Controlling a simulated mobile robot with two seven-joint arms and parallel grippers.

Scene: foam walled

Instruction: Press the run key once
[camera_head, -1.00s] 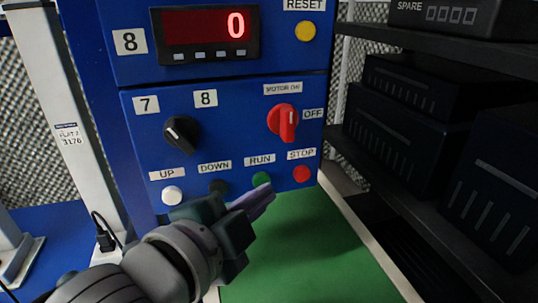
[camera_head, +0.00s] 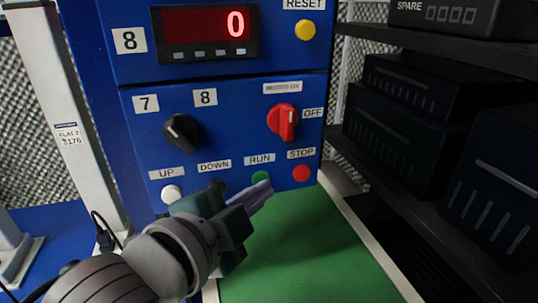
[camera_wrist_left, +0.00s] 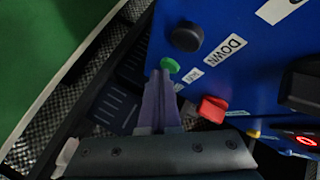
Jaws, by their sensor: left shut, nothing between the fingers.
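The green run key (camera_head: 261,177) sits under the RUN label on the blue panel (camera_head: 230,120). It also shows in the left wrist view (camera_wrist_left: 170,65). My left gripper (camera_head: 268,187) is shut and empty, its purple fingertips just below and in front of the key in the head view. In the left wrist view the fingertips (camera_wrist_left: 160,78) lie right beside the green key; I cannot tell whether they touch it. The wrist hides part of the panel's lower edge. My right gripper is not in view.
The display (camera_head: 205,32) reads 0. Black shelves (camera_head: 420,130) stand right.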

